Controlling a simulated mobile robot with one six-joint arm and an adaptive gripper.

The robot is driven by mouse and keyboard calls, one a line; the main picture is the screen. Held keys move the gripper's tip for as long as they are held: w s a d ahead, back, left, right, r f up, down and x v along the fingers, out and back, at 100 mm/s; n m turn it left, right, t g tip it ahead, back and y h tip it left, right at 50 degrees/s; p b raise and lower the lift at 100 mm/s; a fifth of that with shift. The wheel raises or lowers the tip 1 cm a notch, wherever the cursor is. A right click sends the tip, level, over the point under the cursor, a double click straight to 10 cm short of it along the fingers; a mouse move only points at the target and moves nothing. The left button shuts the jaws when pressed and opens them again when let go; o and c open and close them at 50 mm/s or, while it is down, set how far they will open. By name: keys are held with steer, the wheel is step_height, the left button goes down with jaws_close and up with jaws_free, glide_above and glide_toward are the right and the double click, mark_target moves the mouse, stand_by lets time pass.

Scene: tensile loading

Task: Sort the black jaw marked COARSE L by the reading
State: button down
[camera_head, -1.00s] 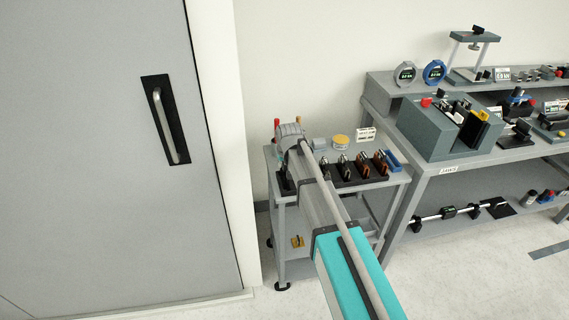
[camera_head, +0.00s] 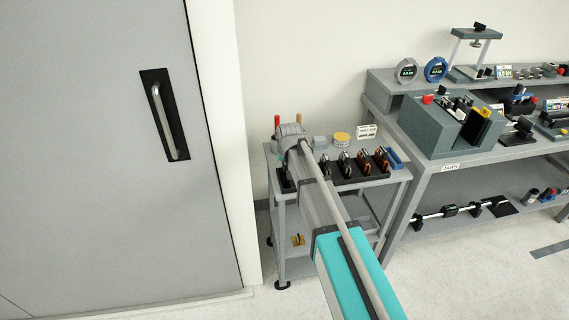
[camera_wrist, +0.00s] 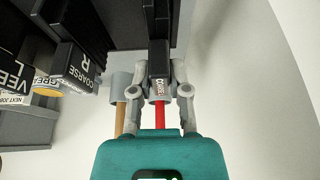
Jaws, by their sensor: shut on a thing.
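A black jaw (camera_wrist: 159,58) with a white label that starts with COARSE stands between the fingers of my gripper (camera_wrist: 160,68) in the wrist view. My gripper is shut on it. The rest of its label is too small to read. A second black jaw marked COARSE R (camera_wrist: 76,66) is to the left, and one marked VEE L (camera_wrist: 15,72) is further left. In the head view my arm hides most of the gripper, at the left end of the small cart (camera_head: 393,180).
A row of dark holders with jaws (camera_head: 364,163) fills the cart's front. Behind it are a yellow-lidded tin (camera_head: 341,139) and a white label card (camera_head: 367,131). A grey bench (camera_head: 440,180) with a grey fixture (camera_head: 432,128) stands right. A door (camera_head: 90,150) is left.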

steer(key=shift+f, duration=0.2)
stand_by(0.5)
steer(key=c, duration=0.5)
jaws_free()
